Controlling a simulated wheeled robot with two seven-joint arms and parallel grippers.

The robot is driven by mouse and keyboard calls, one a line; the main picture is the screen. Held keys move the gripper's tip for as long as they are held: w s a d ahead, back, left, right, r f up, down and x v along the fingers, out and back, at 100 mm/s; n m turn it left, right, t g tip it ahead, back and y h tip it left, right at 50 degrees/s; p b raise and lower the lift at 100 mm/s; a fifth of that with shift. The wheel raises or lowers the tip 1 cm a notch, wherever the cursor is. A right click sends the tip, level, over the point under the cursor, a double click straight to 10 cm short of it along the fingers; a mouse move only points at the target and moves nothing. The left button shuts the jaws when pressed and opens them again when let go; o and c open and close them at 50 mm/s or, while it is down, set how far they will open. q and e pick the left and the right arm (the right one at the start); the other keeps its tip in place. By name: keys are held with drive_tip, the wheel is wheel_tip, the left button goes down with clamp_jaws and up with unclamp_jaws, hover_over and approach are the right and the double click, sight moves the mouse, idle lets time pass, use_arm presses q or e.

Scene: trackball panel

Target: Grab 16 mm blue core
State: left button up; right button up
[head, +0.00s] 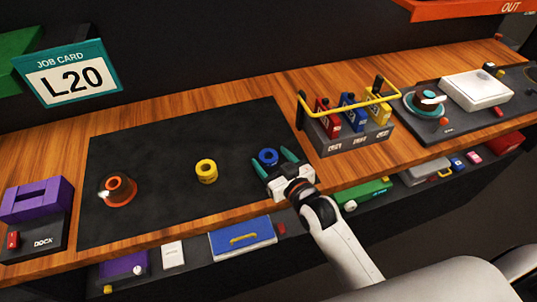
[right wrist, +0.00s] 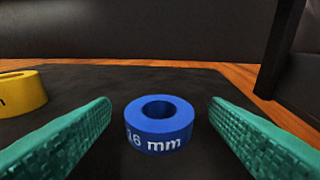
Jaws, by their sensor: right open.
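The blue core (head: 268,157) is a short ring lying flat on the black mat (head: 190,220), near the mat's right end. In the right wrist view the blue core (right wrist: 159,125) shows "16 mm" lettering on its side. My right gripper (head: 275,165) is open, with its green fingers on either side of the blue core. In the right wrist view there is a gap between the core and each finger of the right gripper (right wrist: 160,125). Nothing is held. My left gripper is not in view.
A yellow core (head: 206,171) lies left of the blue one, and an orange ring-shaped piece (head: 118,190) is farther left. A rack (head: 345,140) with a yellow handle and red, blue and yellow pieces stands to the right. A purple dock (head: 37,200) sits at the left end.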

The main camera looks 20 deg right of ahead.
drive_tip(key=shift+w+a+f, duration=0.1)
drive_tip(key=shift+w, duration=0.25)
drive_tip(key=c, duration=1.1)
drive_tip(key=shift+o, duration=0.2)
